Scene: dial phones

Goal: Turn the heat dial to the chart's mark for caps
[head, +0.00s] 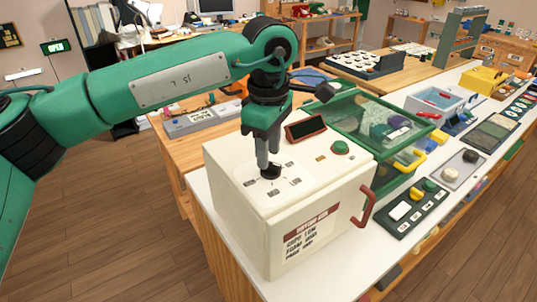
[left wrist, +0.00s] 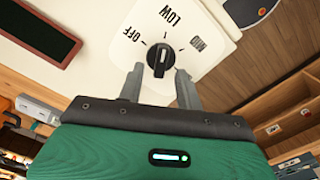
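The heat dial (left wrist: 160,60) is a round black knob with a white line on the cream top of a boxy oven (head: 235,220). In the left wrist view, OFF, LOW and a third, hard-to-read mark surround it. The white line points roughly at the LOW tick. My left gripper (left wrist: 160,78) points down at the dial, fingers open, one on each side of it; I cannot tell whether they touch. In the head view the left gripper (head: 268,168) hides much of the dial. The chart (head: 308,236) on the oven's front lists CAPS, apparently beside LOW, in small print. My right gripper is not in view.
A dark display (head: 306,128) and a green button (head: 340,147) are on the oven top. A red handle (head: 368,205) sticks out in front. A green bin (head: 350,110) stands close behind, and a control panel (head: 413,210) lies to the right on the white counter.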

